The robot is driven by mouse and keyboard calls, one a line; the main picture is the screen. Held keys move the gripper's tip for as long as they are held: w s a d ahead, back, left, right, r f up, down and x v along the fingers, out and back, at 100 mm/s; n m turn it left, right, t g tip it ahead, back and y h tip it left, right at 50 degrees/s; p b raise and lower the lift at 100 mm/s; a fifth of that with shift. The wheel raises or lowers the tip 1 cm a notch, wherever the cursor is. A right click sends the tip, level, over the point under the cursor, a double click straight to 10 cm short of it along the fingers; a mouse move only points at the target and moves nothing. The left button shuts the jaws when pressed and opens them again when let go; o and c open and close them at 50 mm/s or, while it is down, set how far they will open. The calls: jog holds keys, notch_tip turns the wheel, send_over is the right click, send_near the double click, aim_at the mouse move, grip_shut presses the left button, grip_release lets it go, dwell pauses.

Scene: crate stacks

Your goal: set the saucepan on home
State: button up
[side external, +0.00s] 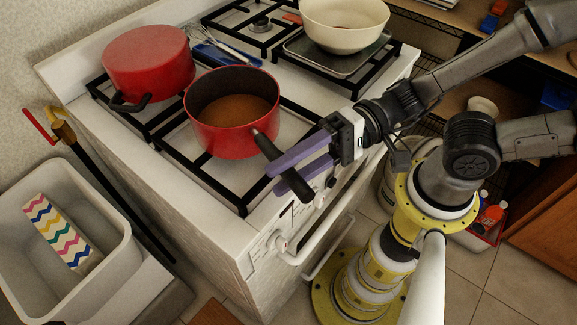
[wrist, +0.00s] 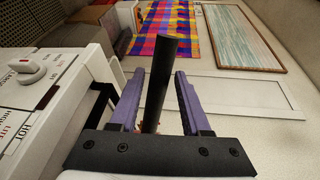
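The red saucepan (side external: 207,140) stands upright on the front stove grate, with a brown surface showing inside. Its black handle (side external: 294,182) points toward the stove's front edge. My gripper (side external: 271,180) has purple fingers and reaches in from the right at the handle. In the wrist view the dark handle (wrist: 160,85) stands between my gripper's fingers (wrist: 160,73), with a gap on each side. The fingers are open around the handle and not closed on it. The saucepan's body is not clear in the wrist view.
A second red pot (side external: 148,60), closed side up, sits at the back left. A cream bowl (side external: 344,22) stands on a grey tray (side external: 335,60) at the right. A whisk (side external: 222,46) lies between. A grey bin (side external: 110,255) stands left of the stove. Knobs line the stove front.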

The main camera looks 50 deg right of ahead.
jog(key=shift+o, duration=0.5)
jog(key=shift+d+r, duration=0.1)
jog(key=s+d+f+n+g+h, duration=0.1)
jog(key=s+d+n+g+h, duration=0.15)
jog(key=s+d+h, duration=0.4)
jog(key=s+d+f+n+g+h, duration=0.1)
jog(key=s+d+f+g+h, duration=0.15)
jog(key=d, duration=0.75)
jog(key=w+d+r+n+t+h, duration=0.1)
jog(key=w+d+r+t+h, duration=0.4)
jog(key=d+r+h, duration=0.1)
jog(key=shift+w+d+r+h, duration=0.3)
jog(key=shift+w+d+r, duration=0.1)
jog(key=shift+d+r, duration=0.55)
jog(key=shift+d+f+n, duration=0.1)
jog(key=shift+f+n, duration=0.05)
jog(key=shift+n, duration=0.1)
dwell(0.5)
